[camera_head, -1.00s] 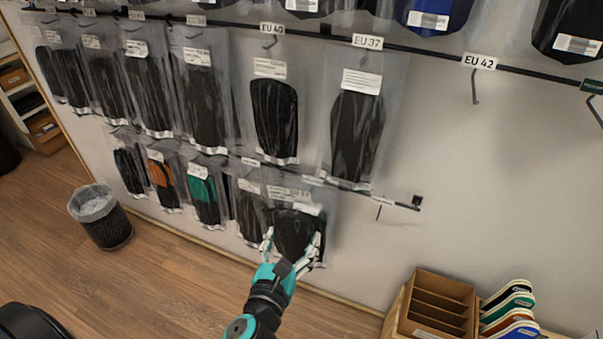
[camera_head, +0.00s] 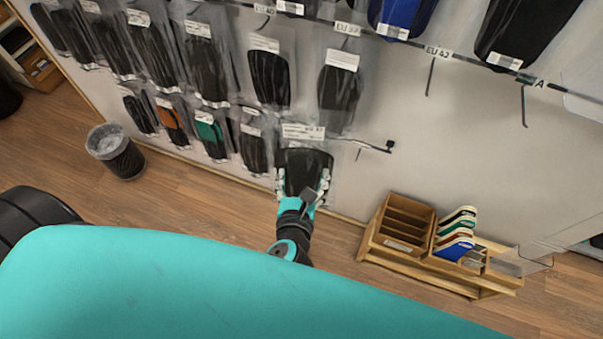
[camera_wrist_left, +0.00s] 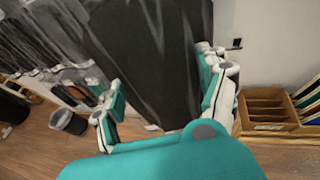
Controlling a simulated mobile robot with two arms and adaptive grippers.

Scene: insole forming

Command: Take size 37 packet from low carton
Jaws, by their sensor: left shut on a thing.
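My left gripper (camera_head: 303,187) is shut on a clear packet with a black insole (camera_head: 308,165) at the right end of the lower hook row. Its fingers are at the two sides of the packet's lower part. The packet hangs upright below a white label whose print is too small to read surely. In the left wrist view the black packet (camera_wrist_left: 140,60) fills the upper middle, between the fingers of the left gripper (camera_wrist_left: 165,95). A packet (camera_head: 340,90) hangs under the EU 37 tag in the row above. My right gripper is not in view.
A wooden box with compartments (camera_head: 400,222) stands low at the right, beside several coloured insole shapes (camera_head: 456,235). Several other packets hang to the left. A black mesh bin (camera_head: 117,152) stands on the floor. The wall right of the held packet is mostly bare.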

